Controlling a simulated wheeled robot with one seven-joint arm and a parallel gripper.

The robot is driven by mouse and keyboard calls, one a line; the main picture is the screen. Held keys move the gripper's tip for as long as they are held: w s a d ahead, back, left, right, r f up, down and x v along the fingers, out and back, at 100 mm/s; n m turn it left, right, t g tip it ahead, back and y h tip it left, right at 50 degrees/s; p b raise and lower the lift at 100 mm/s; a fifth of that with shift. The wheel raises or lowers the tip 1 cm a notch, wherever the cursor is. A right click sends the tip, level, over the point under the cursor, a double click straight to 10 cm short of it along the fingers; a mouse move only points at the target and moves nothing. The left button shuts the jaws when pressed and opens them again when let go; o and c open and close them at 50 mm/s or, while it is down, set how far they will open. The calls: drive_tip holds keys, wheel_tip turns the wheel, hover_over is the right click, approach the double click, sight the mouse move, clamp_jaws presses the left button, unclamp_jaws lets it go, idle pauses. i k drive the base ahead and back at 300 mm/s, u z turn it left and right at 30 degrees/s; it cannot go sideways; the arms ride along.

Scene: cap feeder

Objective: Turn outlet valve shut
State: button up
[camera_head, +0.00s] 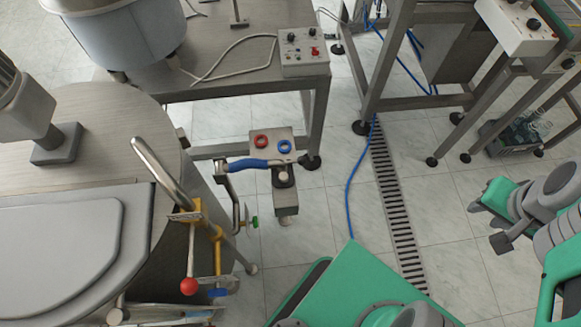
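A blue lever handle (252,164) lies roughly level beside the round steel tank (170,240), in front of a small steel box. A pipe with a small green knob (254,222) hangs below its left end. A lever with a red ball (188,286) and yellow bracket (186,216) is on the tank side. Which of these is the outlet valve I cannot tell for sure. My arm's end (500,241) shows at the right edge, well away from the tank and apart from all handles. Its fingers are not clear enough to tell open from shut.
A steel box carries a red ring (261,142) and a blue ring (285,146). A steel table (235,75) with a control box (304,52) stands behind. A floor drain (395,210) and blue hose (349,195) cross the tiles. Floor between tank and arm is mostly clear.

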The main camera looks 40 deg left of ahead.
sight(255, 220)
drive_tip(key=i, duration=0.55)
drive_tip(key=u, duration=3.05)
